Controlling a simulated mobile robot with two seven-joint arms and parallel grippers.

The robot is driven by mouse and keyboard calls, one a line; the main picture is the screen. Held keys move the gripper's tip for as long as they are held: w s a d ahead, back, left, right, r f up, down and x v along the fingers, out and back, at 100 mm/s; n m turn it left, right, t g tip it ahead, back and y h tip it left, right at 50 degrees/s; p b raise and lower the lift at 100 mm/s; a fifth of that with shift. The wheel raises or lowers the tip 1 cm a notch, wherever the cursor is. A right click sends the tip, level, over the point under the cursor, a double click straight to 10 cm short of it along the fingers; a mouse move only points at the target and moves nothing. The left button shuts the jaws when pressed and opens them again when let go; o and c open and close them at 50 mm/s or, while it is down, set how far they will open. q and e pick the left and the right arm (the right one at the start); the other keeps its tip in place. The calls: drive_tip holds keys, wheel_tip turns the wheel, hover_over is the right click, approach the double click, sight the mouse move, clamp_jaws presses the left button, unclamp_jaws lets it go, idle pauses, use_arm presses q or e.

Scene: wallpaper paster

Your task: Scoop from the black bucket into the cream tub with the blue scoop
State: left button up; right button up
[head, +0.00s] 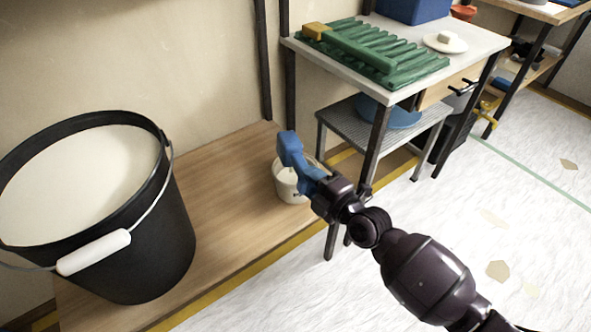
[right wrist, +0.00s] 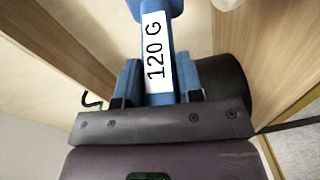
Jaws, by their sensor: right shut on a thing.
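The black bucket (head: 165,235) stands upright at the left of the head view, filled near its rim with pale cream paste (head: 85,180). The cream tub (head: 292,190) sits on the wooden board to its right, with pale content partly visible. My right gripper (head: 322,186) is shut on the handle of the blue scoop (head: 290,150). The scoop's head overlaps the tub's far rim in the picture; its inside is hidden. My left gripper is not in view.
The wooden board (head: 225,190) is clear between bucket and tub. The bucket's white handle grip (head: 93,252) hangs at its front. A white-topped table (head: 410,88) with a green ridged mat (head: 365,50) stands right of the tub, a grey stool (head: 345,118) beneath it.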

drive_tip(key=m+b, duration=0.1)
drive_tip(key=f+m+t+b, duration=0.1)
drive_tip(key=m, duration=0.1)
drive_tip(key=shift+w+d+f+m, duration=0.15)
drive_tip(key=shift+d+m, duration=0.15)
drive_tip(key=shift+d, duration=0.1)
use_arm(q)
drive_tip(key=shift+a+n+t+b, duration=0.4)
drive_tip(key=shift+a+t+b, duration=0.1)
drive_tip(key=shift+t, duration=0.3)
use_arm(e)
drive_tip(key=shift+w+d+m+t, duration=0.2)
drive_tip(key=shift+m+t, duration=0.15)
drive_tip(key=shift+m, duration=0.45)
drive_tip(key=shift+w+d+m+t, duration=0.15)
drive_tip(key=shift+m+t, duration=0.2)
drive_tip(key=shift+m, duration=0.45)
drive_tip(key=shift+s+r, duration=0.1)
drive_tip(key=shift+r, duration=0.1)
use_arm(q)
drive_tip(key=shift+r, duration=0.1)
